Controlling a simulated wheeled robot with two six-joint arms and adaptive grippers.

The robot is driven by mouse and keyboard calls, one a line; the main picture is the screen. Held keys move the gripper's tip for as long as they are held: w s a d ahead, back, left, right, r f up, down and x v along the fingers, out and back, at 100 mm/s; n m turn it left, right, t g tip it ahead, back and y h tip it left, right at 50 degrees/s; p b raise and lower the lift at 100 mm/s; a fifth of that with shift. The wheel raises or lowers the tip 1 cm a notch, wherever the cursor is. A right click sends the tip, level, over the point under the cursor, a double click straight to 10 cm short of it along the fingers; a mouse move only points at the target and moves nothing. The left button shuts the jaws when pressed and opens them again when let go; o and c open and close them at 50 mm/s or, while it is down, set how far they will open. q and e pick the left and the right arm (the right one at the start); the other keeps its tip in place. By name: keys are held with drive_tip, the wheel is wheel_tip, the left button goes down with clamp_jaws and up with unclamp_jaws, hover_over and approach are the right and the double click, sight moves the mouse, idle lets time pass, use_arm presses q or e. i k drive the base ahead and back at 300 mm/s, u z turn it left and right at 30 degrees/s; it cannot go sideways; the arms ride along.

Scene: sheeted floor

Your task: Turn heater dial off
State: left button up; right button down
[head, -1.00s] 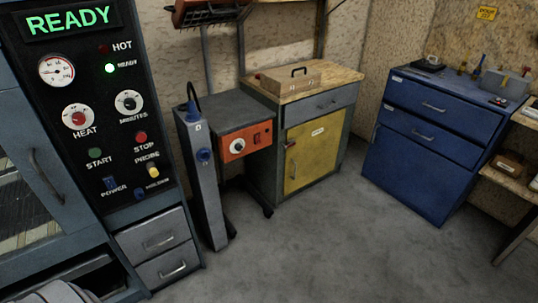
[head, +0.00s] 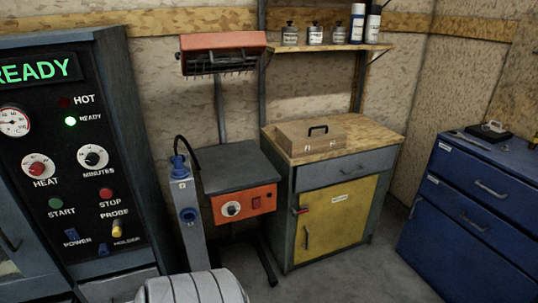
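An orange control box (head: 246,204) sits below a grey tabletop on a stand in the head view. It carries a round white dial (head: 232,209) with a dark centre on its left side and a red switch (head: 257,203) on its right. The dial's exact setting is too small to read. A red-topped heater head (head: 222,54) is on a pole above the stand. A separate red dial (head: 39,168) marked HEAT is on the black panel at the left.
A grey upright post (head: 190,222) with blue knobs and a black hose stands left of the orange box. A yellow-door cabinet (head: 338,220) with a wooden box (head: 311,134) on top stands right. A blue drawer cabinet (head: 470,218) is at far right. Grey floor (head: 365,277) is clear between.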

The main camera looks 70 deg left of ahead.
sight(231, 210)
drive_tip(key=u, duration=0.2)
drive_tip(key=i, duration=0.95)
drive_tip(key=u, duration=1.25)
drive_tip(key=i, duration=0.65)
drive_tip(key=u, duration=0.8)
